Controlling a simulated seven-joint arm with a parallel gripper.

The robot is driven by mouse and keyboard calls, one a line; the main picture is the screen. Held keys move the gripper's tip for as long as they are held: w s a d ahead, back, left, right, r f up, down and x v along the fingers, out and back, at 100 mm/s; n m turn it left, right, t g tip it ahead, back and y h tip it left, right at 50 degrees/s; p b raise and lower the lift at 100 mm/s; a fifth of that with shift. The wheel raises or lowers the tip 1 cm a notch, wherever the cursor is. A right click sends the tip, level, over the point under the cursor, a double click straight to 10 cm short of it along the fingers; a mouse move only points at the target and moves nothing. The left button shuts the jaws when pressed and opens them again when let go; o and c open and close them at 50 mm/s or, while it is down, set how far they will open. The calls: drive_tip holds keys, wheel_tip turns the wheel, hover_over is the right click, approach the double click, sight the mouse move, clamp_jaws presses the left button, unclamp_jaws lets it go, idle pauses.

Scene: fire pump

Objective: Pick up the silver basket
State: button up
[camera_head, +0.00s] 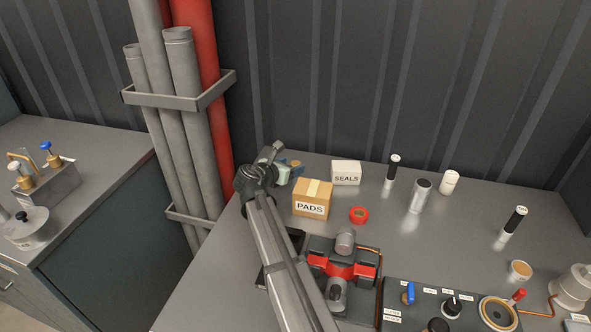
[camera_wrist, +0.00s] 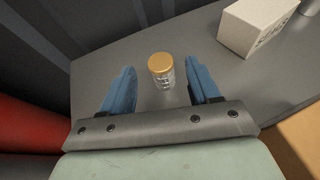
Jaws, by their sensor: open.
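A small round canister (camera_wrist: 161,72) with a gold top and a silvery, dark-marked side stands upright on the bench in the wrist view. It may be the silver basket, but I cannot tell for sure. My gripper (camera_wrist: 160,86) is open, with one blue finger to each side and slightly short of the canister; no contact shows. In the head view my gripper (camera_head: 284,173) is at the back left of the bench, and the canister's tan top (camera_head: 296,163) shows just beside it, mostly hidden. A silver cylinder (camera_head: 420,196) with a dark top stands farther right.
The PADS box (camera_head: 311,200) and white SEALS box (camera_head: 346,173) stand right of my gripper. A red ring (camera_head: 359,215), several upright cylinders and a red-grey pump unit (camera_head: 343,266) occupy the bench (camera_head: 470,240). Red and grey pipes (camera_head: 205,100) rise at left.

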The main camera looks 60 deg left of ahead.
sight(298, 164)
drive_tip(key=shift+x, duration=2.75)
drive_tip(key=shift+d, duration=0.1)
drive_tip(key=shift+c, duration=0.2)
drive_tip(key=c, duration=1)
